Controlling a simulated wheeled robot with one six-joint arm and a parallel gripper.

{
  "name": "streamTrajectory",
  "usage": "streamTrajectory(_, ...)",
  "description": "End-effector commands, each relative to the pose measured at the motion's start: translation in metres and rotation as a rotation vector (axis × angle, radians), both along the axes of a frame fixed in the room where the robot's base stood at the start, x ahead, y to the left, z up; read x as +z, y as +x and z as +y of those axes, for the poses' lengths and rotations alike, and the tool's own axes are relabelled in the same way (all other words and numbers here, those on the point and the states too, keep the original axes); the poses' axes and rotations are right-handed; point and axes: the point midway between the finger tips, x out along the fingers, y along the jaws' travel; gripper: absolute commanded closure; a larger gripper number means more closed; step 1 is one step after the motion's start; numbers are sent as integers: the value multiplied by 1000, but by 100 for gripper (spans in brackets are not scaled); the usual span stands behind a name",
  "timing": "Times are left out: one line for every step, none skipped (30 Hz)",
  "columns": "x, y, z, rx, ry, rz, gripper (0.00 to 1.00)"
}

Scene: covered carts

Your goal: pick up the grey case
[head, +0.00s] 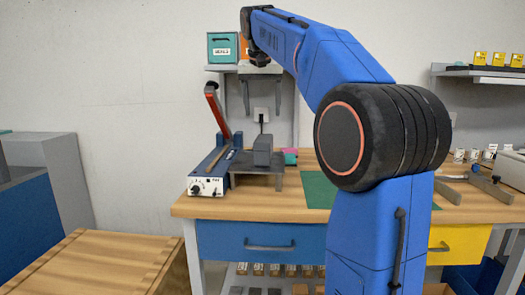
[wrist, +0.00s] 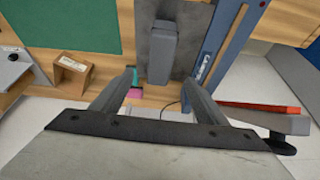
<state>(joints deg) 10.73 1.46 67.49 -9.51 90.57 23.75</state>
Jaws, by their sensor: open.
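The grey case (head: 263,150) is a dark grey upright block on a dark grey plate (head: 262,169) on the wooden workbench. In the wrist view the case (wrist: 162,52) appears as a long grey block on the plate, its near end showing between my fingertips. My gripper (wrist: 160,78) is open and empty, with a finger to each side of the case's near end in the picture and no contact visible. In the head view my gripper (head: 258,60) is high above the bench, well above the case, partly hidden by the arm.
A blue device with a white control box (head: 206,186) and a raised red-handled lever (head: 216,110) stands left of the case. A green mat (head: 318,188) lies to the right. A shelf with a teal box (head: 222,47) is behind. The wrist view shows a small cardboard box (wrist: 73,74).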

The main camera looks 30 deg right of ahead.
Motion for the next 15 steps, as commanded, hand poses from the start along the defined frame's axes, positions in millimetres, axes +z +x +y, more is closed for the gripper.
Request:
streamTrajectory(-9, 2, -2, 0, 0, 2, 33)
streamTrajectory(-14, 4, -4, 0, 0, 2, 33)
streamTrajectory(-21, 6, -5, 0, 0, 2, 33)
streamTrajectory(-26, 8, -6, 0, 0, 1, 33)
streamTrajectory(-31, 9, -7, 0, 1, 3, 33)
streamTrajectory(-37, 12, -9, 0, 0, 1, 33)
streamTrajectory(-42, 13, -10, 0, 0, 2, 33)
streamTrajectory(-47, 15, -11, 1, 1, 3, 33)
streamTrajectory(-53, 17, -13, 1, 0, 2, 33)
streamTrajectory(-58, 18, -14, 1, 0, 2, 33)
streamTrajectory(-62, 20, -15, 1, 0, 2, 33)
streamTrajectory(-67, 22, -16, 1, 0, 1, 33)
streamTrajectory(-70, 23, -17, 1, 0, 1, 33)
streamTrajectory(-73, 24, -18, 1, 0, 2, 33)
streamTrajectory(-76, 25, -18, 1, 0, 1, 33)
